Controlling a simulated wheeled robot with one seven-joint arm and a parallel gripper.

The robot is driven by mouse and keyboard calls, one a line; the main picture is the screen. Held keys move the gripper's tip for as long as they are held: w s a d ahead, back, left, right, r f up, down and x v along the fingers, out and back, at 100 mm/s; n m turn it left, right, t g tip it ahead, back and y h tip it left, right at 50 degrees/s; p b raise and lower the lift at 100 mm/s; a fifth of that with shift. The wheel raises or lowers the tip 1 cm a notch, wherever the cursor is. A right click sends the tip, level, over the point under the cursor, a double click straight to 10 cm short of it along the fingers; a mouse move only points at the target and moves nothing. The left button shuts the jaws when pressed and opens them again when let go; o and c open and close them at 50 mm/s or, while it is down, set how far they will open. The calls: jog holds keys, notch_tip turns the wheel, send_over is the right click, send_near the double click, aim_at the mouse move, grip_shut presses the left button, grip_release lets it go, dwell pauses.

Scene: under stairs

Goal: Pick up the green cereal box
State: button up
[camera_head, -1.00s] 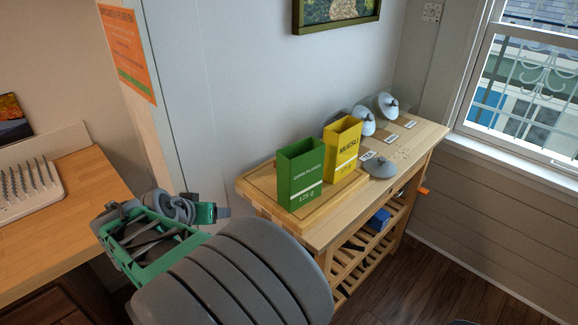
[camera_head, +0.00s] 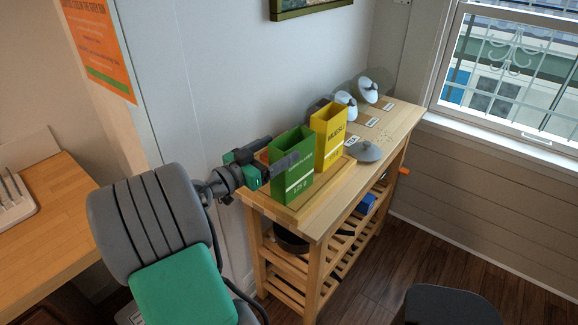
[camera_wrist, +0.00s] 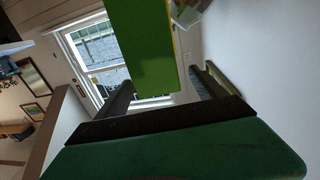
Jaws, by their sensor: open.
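The green cereal box (camera_head: 298,178), open at the top and labelled corn flakes, stands upright on a wooden board on the cart, left of the yellow box. My gripper (camera_head: 284,152) is open at the box's left side. In the wrist view the green box (camera_wrist: 150,45) shows between the two spread fingers of my gripper (camera_wrist: 158,82), with gaps on both sides.
A yellow muesli box (camera_head: 328,135) stands close to the right of the green one. The wall rises behind the cart.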

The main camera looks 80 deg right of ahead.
aim_at(292, 141)
jog(key=p+x, duration=0.2)
jog(key=x, duration=0.3)
jog(key=shift+d+r, duration=0.1)
jog(key=shift+s+d, duration=0.15)
jog(key=shift+d, duration=0.2)
jog(key=shift+c, duration=0.4)
grip_shut()
